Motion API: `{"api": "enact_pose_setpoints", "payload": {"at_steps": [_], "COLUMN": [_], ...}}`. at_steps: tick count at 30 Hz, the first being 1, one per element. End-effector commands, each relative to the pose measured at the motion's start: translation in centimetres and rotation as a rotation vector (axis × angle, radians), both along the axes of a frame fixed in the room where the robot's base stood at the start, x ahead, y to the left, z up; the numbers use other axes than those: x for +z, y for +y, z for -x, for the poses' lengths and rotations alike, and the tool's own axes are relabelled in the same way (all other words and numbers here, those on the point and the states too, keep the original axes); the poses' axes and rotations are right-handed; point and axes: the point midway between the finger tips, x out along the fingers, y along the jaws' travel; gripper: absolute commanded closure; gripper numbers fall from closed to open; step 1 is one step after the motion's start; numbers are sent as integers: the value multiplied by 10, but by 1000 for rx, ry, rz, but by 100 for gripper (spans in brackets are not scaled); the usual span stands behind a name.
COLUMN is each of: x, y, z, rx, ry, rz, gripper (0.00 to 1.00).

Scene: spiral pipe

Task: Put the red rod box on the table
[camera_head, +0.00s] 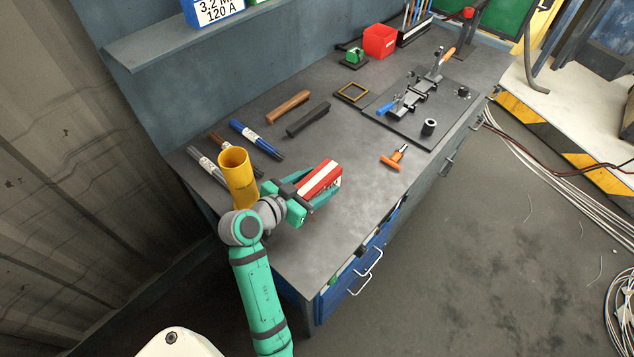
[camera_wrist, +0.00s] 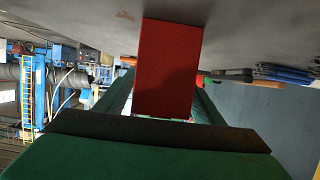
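The red rod box (camera_head: 320,179), red with a white stripe, is at the front left part of the table (camera_head: 345,215). My gripper (camera_head: 312,190) has its green fingers on both sides of the box and looks shut on it. In the wrist view the plain red end of the box (camera_wrist: 168,65) fills the space between the fingers (camera_wrist: 165,105). The grey tabletop (camera_wrist: 80,20) is close beside the box there. I cannot tell whether the box touches the table.
A yellow cup (camera_head: 237,178) stands left of my gripper, near rod packs (camera_head: 257,139). Brown and black handles (camera_head: 288,107), an orange tool (camera_head: 394,158), a fixture plate (camera_head: 420,105) and a red bin (camera_head: 379,41) lie farther back. The front middle of the tabletop is clear.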

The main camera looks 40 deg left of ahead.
Motion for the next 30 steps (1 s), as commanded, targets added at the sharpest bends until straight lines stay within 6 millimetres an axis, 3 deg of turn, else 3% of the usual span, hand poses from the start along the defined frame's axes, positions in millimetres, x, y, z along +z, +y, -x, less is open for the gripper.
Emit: {"api": "enact_pose_setpoints", "payload": {"at_steps": [8, 21, 30], "x": [6, 33, 44], "y": [1, 7, 9], "z": [6, 82, 111], "rx": [1, 3, 1], "ry": [0, -1, 0], "rz": [-1, -1, -1], "gripper": [38, 38, 38]}}
